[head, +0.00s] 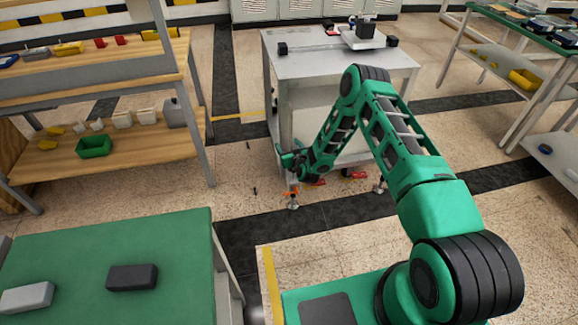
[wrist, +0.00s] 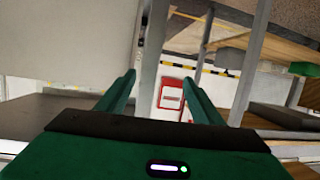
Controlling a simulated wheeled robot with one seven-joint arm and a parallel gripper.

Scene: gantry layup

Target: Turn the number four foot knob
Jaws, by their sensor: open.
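My gripper (head: 284,157) reaches low beside the front left leg of the grey metal cart. In the wrist view its two green fingers (wrist: 159,88) are apart with nothing between them. Just below my gripper in the head view is an orange foot knob (head: 291,194) on a levelling foot (head: 293,205) at the cart's front left corner. Red parts (head: 357,175) show lower down under the cart, near another foot (head: 380,187) on the right. No number is readable on any knob. No knob is clearly seen in the wrist view.
The grey cart (head: 300,78) carries a small device (head: 363,38). A wooden shelf (head: 120,170) with a green bin (head: 94,146) stands left, a green-topped table (head: 110,235) front left, and a green bench (head: 520,28) right. Speckled floor (head: 240,185) is open left of the cart.

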